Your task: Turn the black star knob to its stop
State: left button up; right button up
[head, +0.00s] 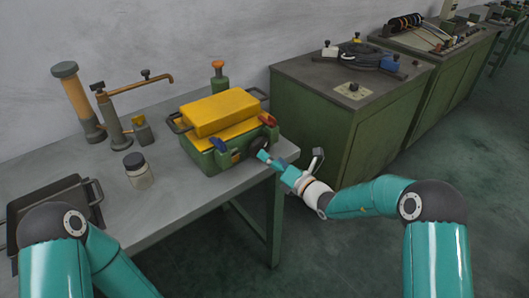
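A dark round knob (258,144), probably the black star knob, shows on the right front of a green box (207,162) on the grey bench. Its star shape is too small to make out. My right gripper (264,156) points at the box's front from the lower right, with its fingertips at or just in front of the knob's lower edge. I cannot tell whether they touch it, or whether the fingers are open or shut. My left arm shows at the lower left, but its gripper is out of view.
A yellow block (221,112) lies on the box. Beside the knob are a red lever (268,120) and a blue lever (218,144). A glass jar (138,171) and a dark tray (56,207) stand left on the bench (160,212). Green cabinets (330,125) stand right; floor between is clear.

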jog(key=shift+v, duration=1.35)
jog(key=shift+w, duration=0.1)
